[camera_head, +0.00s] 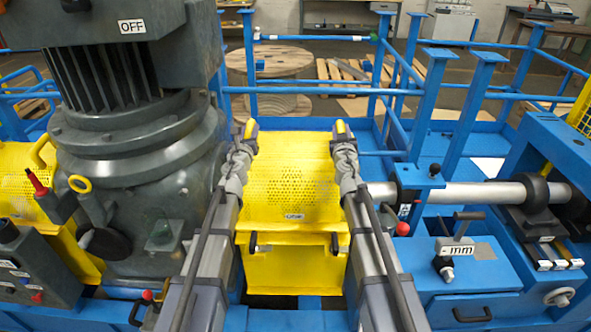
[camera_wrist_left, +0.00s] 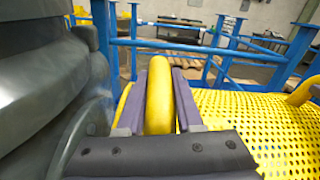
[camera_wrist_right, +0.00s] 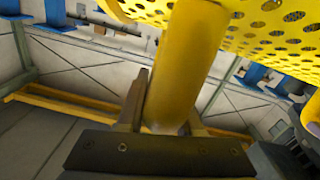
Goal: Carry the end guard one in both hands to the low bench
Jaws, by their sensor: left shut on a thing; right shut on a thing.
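The end guard (camera_head: 290,185) is a yellow perforated cover with a small label, in the middle of the head view. My left gripper (camera_head: 248,130) is shut on its left yellow handle, which stands between the jaws in the left wrist view (camera_wrist_left: 160,95). My right gripper (camera_head: 341,130) is shut on its right handle, a yellow bar in the right wrist view (camera_wrist_right: 185,75). The guard looks level among the blue frame members; whether it touches them is hidden. A yellow box front with two black handles (camera_head: 290,268) shows below it. I cannot pick out the low bench for sure.
A large grey motor (camera_head: 140,160) stands close left of the guard. A steel shaft (camera_head: 470,194) with a blue housing (camera_head: 465,280) is close on the right. Blue railings (camera_head: 320,90) run behind, with a wooden spool (camera_head: 270,62) and pallets on the floor beyond.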

